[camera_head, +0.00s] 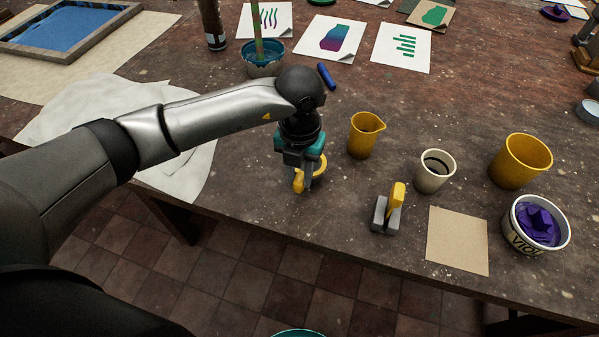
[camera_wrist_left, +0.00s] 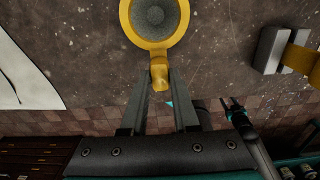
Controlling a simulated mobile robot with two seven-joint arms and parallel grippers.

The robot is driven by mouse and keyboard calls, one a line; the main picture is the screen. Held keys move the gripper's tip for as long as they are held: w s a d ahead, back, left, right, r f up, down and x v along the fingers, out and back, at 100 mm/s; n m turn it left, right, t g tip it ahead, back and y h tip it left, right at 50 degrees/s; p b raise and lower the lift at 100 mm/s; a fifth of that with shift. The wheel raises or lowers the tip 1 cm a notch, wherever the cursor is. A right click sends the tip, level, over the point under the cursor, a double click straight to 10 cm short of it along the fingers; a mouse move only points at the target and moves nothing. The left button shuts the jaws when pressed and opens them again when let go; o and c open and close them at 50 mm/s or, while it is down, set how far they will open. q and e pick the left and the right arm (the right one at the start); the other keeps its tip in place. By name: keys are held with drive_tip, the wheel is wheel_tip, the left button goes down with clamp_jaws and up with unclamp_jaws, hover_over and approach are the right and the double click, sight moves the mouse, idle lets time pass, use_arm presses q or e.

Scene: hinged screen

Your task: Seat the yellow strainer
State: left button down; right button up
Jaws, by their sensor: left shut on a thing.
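The yellow strainer (camera_wrist_left: 154,38) has a round yellow rim, a grey speckled middle and a short handle. My left gripper (camera_wrist_left: 160,82) is shut on the handle, with the rim beyond the fingertips. In the head view my left gripper (camera_head: 298,184) points down near the table's front edge and partly hides the strainer (camera_head: 320,168). I cannot tell whether the strainer touches the table. A cream cup (camera_head: 434,171) with a dark inside stands upright to the right, apart from the strainer. My right gripper (camera_wrist_left: 232,103) shows small in the left wrist view, empty, its fingers apart.
A yellow jug (camera_head: 362,136) stands between gripper and cup. A grey block holding a yellow piece (camera_head: 386,212) stands near the front edge. A beige square (camera_head: 457,240), a yellow cup (camera_head: 520,161) and a purple-filled tub (camera_head: 537,224) lie further right. A blue stick (camera_head: 326,76) lies behind.

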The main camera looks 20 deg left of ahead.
use_arm(q)
drive_tip(key=shift+r+p, duration=2.7)
drive_tip(key=shift+r, duration=0.9)
drive_tip(key=shift+r, duration=0.35)
drive_tip(key=shift+w+f, duration=0.1)
drive_tip(key=shift+w, duration=0.05)
